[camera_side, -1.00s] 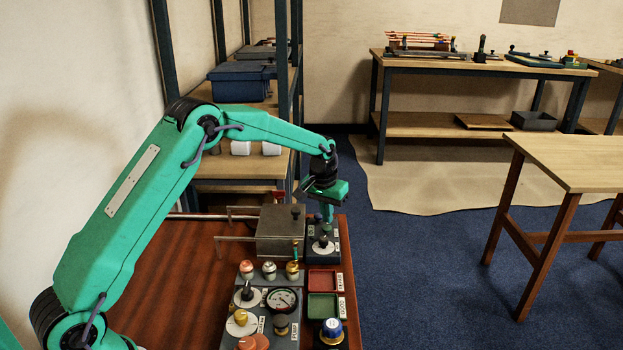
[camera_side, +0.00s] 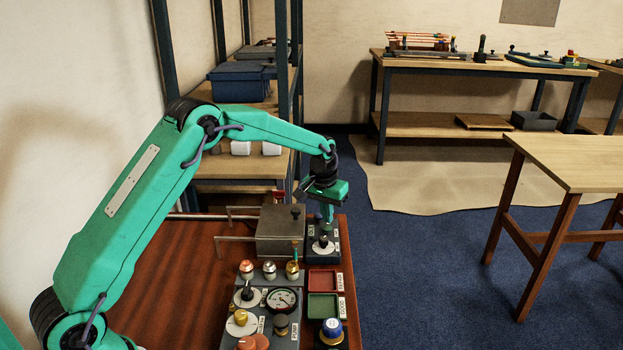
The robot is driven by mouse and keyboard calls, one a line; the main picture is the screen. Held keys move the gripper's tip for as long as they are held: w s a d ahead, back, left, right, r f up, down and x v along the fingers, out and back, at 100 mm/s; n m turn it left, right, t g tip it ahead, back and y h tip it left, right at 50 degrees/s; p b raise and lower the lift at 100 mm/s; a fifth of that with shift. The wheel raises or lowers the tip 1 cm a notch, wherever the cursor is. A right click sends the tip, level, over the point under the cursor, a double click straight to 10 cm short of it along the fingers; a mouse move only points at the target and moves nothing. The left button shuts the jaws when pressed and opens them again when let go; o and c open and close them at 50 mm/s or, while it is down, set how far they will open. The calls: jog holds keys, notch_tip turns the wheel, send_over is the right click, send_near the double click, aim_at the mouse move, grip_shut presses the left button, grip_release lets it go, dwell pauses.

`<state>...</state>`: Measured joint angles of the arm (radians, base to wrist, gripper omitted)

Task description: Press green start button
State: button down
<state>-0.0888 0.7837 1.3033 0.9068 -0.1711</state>
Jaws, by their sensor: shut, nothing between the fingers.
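My gripper (camera_side: 327,219) is shut and empty, pointing down over a small dark control box (camera_side: 316,257) at the table's far right corner. The box carries a white disc with a dark knob (camera_side: 323,242), just below my fingertips. I cannot tell whether the fingertips touch anything on the box. No green start button can be made out clearly; my gripper covers the back part of the box. A thin green-tipped upright piece (camera_side: 295,248) stands by a gold knob, too small to identify.
A grey metal box (camera_side: 280,232) with a black knob stands left of my gripper. Nearer are a panel with a gauge (camera_side: 282,299) and several knobs, a red tray (camera_side: 322,281), a green tray (camera_side: 322,306) and a blue-and-white knob (camera_side: 332,328). The brown tabletop (camera_side: 180,265) is clear at left.

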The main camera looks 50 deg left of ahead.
aim_at(326, 227)
jog(key=shift+f, duration=1.05)
dwell(0.9)
jog(key=shift+r, duration=0.1)
notch_tip(326, 227, up, 8)
dwell(1.2)
jog(key=shift+r, duration=0.1)
